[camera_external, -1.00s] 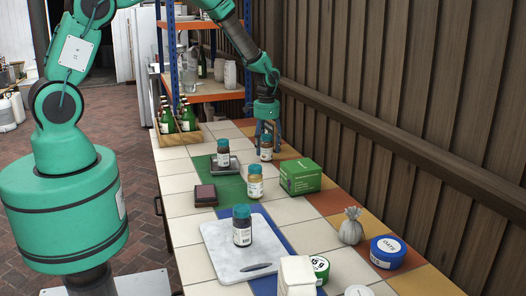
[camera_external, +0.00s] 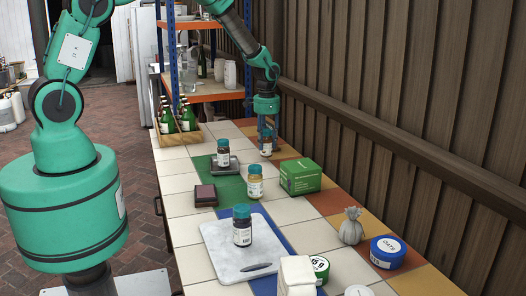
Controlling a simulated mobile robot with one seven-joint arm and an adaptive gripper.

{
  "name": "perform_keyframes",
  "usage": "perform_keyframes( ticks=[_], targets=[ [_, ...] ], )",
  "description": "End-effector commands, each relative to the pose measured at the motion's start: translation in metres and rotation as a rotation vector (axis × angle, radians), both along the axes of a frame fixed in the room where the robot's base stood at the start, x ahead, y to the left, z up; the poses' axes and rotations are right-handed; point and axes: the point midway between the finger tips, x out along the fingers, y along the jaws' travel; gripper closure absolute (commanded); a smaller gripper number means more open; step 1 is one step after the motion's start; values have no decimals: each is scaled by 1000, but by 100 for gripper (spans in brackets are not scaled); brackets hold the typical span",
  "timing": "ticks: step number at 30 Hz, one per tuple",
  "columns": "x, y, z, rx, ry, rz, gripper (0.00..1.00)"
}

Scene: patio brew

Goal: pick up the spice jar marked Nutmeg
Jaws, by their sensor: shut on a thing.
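My gripper (camera_external: 267,146) points down at the far end of the tiled table. It is shut on a small spice jar (camera_external: 266,153), which looks upright at the tabletop; its upper part is mostly hidden by the fingers. Three other jars with teal lids and white labels stand nearer. One dark jar (camera_external: 223,153) is on a small grey scale, a yellowish jar (camera_external: 255,183) is on the tiles, and another dark jar (camera_external: 242,226) is on the marble board. The labels are too small to read, so I cannot tell which is Nutmeg.
A green box (camera_external: 300,178) and a dark brown block (camera_external: 205,196) stand nearby. A crate of green bottles (camera_external: 186,119) is left of my gripper. A wooden wall (camera_external: 420,80) runs along the right. A sack (camera_external: 351,228) and blue tin (camera_external: 388,252) are nearer.

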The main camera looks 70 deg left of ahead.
Motion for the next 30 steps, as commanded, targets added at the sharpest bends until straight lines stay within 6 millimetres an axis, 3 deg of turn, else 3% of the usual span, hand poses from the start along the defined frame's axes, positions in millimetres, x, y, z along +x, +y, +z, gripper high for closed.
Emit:
perform_keyframes(
  ticks=[9, 15, 30],
  targets=[
    [1, 0, 52, 1, -2, 0, 92],
    [0, 0, 74, 0, 0, 0, 92],
    [0, 0, 80, 0, 0, 0, 92]
  ],
)
